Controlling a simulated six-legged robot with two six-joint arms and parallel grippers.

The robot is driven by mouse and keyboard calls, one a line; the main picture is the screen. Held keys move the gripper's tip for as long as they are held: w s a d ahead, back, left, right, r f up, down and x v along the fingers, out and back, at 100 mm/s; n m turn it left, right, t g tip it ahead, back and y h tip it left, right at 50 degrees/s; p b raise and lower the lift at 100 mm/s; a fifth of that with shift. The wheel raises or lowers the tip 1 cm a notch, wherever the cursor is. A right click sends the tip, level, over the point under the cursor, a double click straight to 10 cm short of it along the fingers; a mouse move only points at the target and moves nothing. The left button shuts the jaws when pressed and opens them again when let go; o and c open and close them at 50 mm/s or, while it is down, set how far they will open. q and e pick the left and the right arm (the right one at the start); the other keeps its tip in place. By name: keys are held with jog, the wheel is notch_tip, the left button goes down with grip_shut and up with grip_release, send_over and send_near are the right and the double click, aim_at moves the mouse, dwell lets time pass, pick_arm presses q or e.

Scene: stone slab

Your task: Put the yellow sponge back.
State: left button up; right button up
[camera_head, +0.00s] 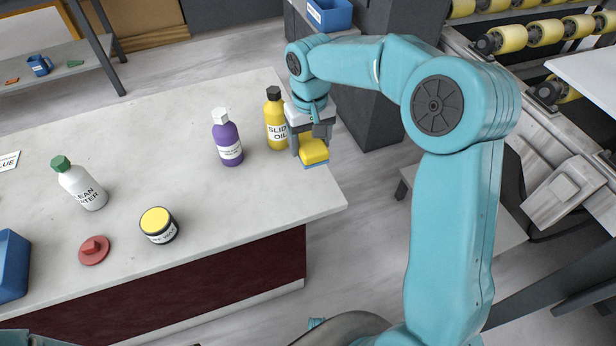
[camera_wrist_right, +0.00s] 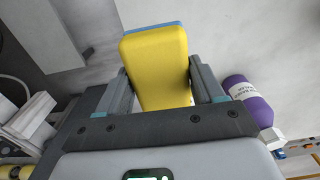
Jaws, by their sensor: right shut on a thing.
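The yellow sponge (camera_head: 314,151), with a blue layer on its underside, is between the fingers of my right gripper (camera_head: 312,146), near the right edge of the stone slab (camera_head: 270,190). The wrist view shows the sponge (camera_wrist_right: 155,62) pinched between both fingers of the right gripper (camera_wrist_right: 160,85), its blue layer at the far end. I cannot tell whether the sponge touches the slab. My left gripper is not in view.
A yellow slide oil bottle (camera_head: 274,115) stands just left of the right gripper, with a purple bottle (camera_head: 227,140) beyond it. A white bottle (camera_head: 82,186), a yellow-lidded jar (camera_head: 158,226), a red object (camera_head: 94,251) and a blue bin (camera_head: 12,265) are further left. The slab's middle is clear.

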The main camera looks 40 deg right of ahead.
aim_at(309, 184)
notch_tip(309, 184, down, 12)
jog(key=shift+f+b, duration=0.2)
jog(key=shift+b, duration=0.2)
jog(key=shift+f, duration=0.1)
jog(key=o, duration=1.1)
